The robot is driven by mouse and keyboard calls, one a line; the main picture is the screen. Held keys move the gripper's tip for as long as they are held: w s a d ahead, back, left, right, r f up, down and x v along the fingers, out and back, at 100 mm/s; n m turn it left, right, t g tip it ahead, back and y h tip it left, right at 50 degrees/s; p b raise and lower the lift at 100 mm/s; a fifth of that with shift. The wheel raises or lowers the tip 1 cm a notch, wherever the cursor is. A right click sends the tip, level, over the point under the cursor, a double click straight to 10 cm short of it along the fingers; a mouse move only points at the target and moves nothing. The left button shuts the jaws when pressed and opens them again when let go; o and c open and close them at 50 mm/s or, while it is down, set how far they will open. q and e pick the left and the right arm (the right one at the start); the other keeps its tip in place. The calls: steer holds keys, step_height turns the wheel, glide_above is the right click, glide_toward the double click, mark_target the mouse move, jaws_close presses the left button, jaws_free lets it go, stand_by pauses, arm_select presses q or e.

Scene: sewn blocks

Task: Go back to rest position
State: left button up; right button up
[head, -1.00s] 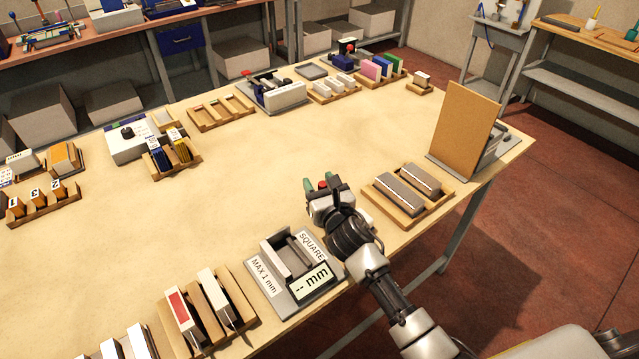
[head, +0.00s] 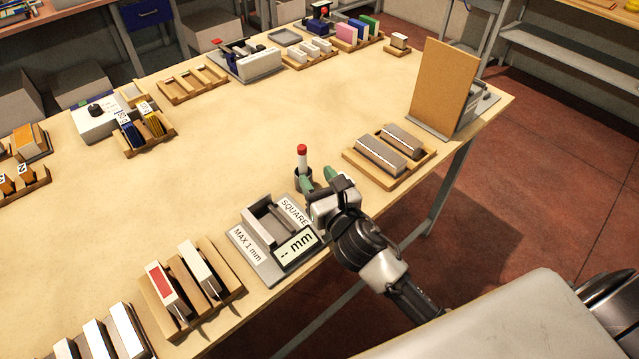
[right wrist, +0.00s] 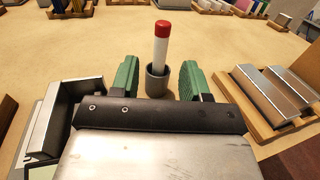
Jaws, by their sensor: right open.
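My right gripper (head: 318,180) is open and empty above the table's front edge. Its green fingers also show in the right wrist view (right wrist: 159,82), spread apart. A white stick with a red cap (head: 302,158) stands upright in a small dark grey cup (head: 303,174), just beyond the fingertips. In the right wrist view the stick (right wrist: 161,46) and cup (right wrist: 156,80) appear between the fingers but farther out, apart from them. My left gripper is in neither view.
A gauge labelled SQUARE (head: 262,262) lies left of my right gripper. A wooden tray with grey blocks (head: 428,160) lies to its right. An upright brown board (head: 444,85) stands at the table's right end. The table's middle (head: 220,140) is clear.

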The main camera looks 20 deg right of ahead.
steer(key=shift+s, duration=0.3)
